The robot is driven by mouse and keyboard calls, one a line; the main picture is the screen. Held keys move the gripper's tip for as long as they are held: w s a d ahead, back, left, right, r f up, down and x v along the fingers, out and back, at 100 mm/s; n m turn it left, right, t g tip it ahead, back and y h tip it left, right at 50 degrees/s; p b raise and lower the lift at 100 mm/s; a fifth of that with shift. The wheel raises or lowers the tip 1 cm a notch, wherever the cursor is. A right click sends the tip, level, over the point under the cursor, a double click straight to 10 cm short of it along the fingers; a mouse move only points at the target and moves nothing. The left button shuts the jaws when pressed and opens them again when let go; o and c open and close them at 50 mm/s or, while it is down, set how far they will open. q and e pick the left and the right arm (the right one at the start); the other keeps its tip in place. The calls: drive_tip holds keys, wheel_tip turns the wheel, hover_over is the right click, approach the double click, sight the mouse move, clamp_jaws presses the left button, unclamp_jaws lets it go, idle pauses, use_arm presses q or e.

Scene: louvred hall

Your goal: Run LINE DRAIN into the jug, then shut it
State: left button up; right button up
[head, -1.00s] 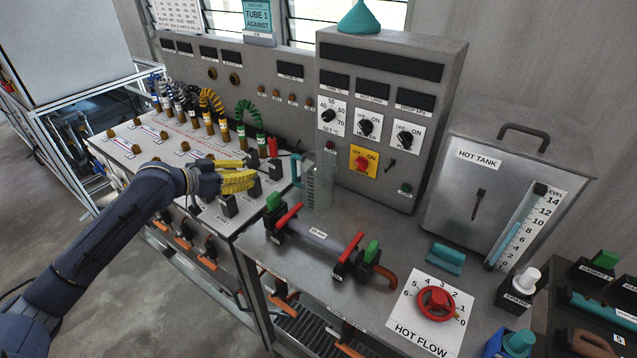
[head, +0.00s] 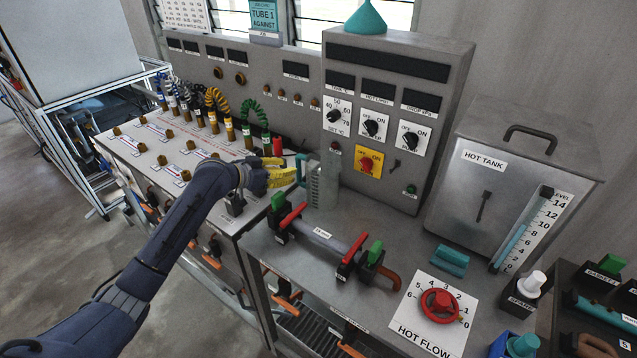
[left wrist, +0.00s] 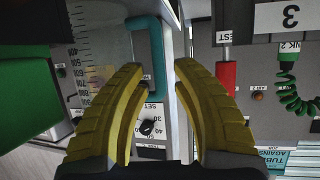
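The clear graduated jug (head: 323,187) with a teal handle (head: 301,167) stands on the metal bench, left of the control box. My left gripper (head: 291,174) has yellow fingers and is at the handle side of the jug. In the left wrist view the fingers (left wrist: 160,72) are apart, with the teal handle (left wrist: 157,62) showing just beyond the gap between their tips. I cannot tell whether they touch it. The jug's scale (left wrist: 88,50) shows at the left there. My right gripper is not in view. No label reading LINE DRAIN is legible.
A tube with red clamps and green levers (head: 322,238) lies in front of the jug. Behind are the control box (head: 345,190) and a red probe (head: 277,145). Orange-handled valves (head: 285,302) sit below the bench front. The HOT FLOW knob (head: 440,304) is at right.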

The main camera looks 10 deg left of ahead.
sight(299, 169)
use_arm(q)
drive_tip(key=shift+x, duration=2.85)
drive_tip(key=shift+o, duration=0.3)
drive_tip(key=shift+d+r, duration=0.1)
drive_tip(key=shift+d, duration=0.05)
clamp_jaws()
